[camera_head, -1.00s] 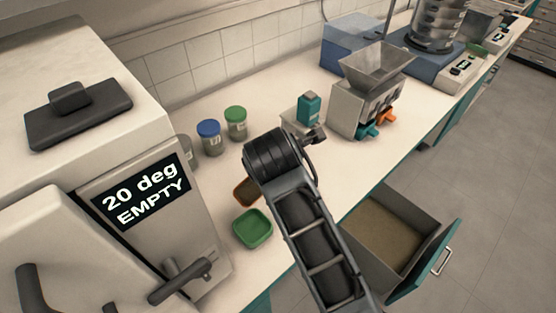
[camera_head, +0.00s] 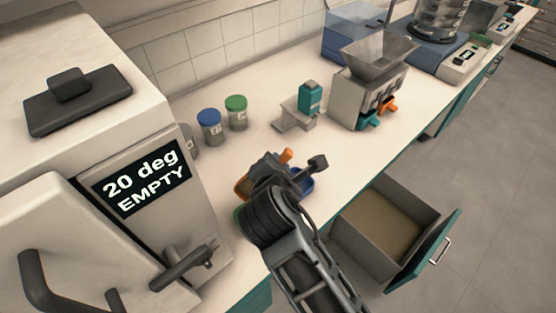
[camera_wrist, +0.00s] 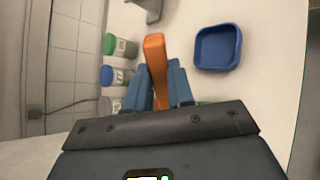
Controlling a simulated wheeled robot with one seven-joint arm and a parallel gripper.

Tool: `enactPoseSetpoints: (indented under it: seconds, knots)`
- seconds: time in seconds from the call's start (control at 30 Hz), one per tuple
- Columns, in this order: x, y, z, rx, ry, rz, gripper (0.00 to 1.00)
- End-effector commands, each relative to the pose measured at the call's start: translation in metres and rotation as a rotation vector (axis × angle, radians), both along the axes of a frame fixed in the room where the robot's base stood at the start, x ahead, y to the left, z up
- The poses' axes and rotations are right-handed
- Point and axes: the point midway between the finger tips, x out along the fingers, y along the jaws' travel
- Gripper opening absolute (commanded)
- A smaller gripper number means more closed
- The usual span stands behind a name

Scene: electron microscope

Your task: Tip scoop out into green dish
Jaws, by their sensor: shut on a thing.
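My gripper (camera_wrist: 161,84) is shut on the orange scoop (camera_wrist: 155,52), which shows between the two blue-grey fingers in the wrist view. In the head view a bit of orange scoop (camera_head: 287,155) sticks out past my gripper (camera_head: 274,170). The scoop's bowl and anything in it cannot be made out. The green dish (camera_head: 237,214) is almost wholly hidden behind my arm in the head view, with only a sliver of its left edge showing. My gripper is over the bench close to the dishes.
A blue dish (camera_wrist: 218,47) stands to the right of the scoop in the wrist view. An orange dish (camera_head: 241,187) is partly hidden by my gripper. Jars with blue (camera_head: 208,116) and green (camera_head: 236,103) lids stand behind. An open drawer (camera_head: 385,230) juts out at right.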

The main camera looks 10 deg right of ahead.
Motion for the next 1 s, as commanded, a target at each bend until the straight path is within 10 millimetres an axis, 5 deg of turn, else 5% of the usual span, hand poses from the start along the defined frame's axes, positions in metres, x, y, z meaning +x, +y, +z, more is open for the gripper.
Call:
enactPoseSetpoints:
  seconds: [1.0]
  knots:
    - [-0.0093,0.0023,0.0027,-0.018,-0.109,0.0,0.0]
